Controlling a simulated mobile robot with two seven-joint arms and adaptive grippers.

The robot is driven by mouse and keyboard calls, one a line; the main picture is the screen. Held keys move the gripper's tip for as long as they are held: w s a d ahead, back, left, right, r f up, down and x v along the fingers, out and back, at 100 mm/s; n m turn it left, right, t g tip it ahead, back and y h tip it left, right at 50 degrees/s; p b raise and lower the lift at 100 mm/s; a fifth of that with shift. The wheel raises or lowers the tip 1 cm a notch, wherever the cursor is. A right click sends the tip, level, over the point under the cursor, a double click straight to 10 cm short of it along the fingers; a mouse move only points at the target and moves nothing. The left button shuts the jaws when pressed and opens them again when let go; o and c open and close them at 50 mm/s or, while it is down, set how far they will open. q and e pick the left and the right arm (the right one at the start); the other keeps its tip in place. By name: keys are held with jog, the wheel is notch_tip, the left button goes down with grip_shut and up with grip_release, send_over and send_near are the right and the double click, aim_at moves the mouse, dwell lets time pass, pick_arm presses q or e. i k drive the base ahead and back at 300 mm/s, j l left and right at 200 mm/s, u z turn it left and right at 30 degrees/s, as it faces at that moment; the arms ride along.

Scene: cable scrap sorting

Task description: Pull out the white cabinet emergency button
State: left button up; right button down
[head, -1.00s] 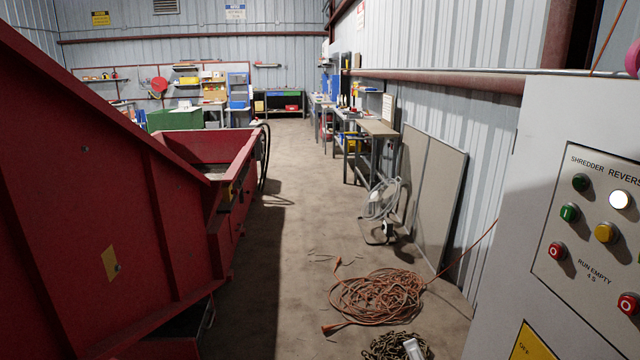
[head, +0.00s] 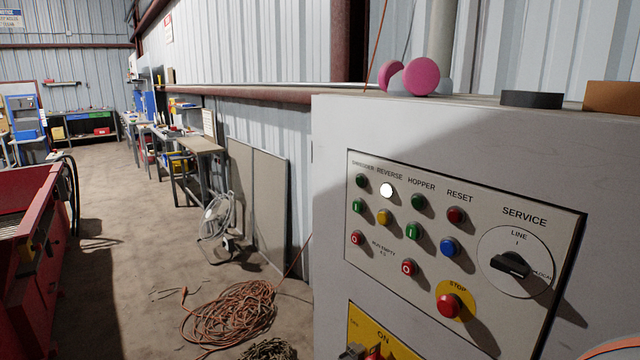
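The white cabinet (head: 335,130) stands at the right in the head view. Its control panel (head: 470,275) faces me and carries several buttons. The emergency button is a red mushroom head (head: 447,306) on a yellow disc marked STOP, low on the panel. I cannot tell whether it is pressed in or out. Above it are a blue button (head: 449,247), a red reset button (head: 456,215) and a black service switch (head: 510,264). The lamp under REVERSE (head: 387,190) glows white. Neither of my grippers is in view.
An orange cable coil (head: 230,315) and a chain (head: 268,350) lie on the floor left of the cabinet. A red machine (head: 28,250) stands far left.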

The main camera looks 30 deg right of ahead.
aim_at(447, 305)
jog(key=z, duration=1.55)
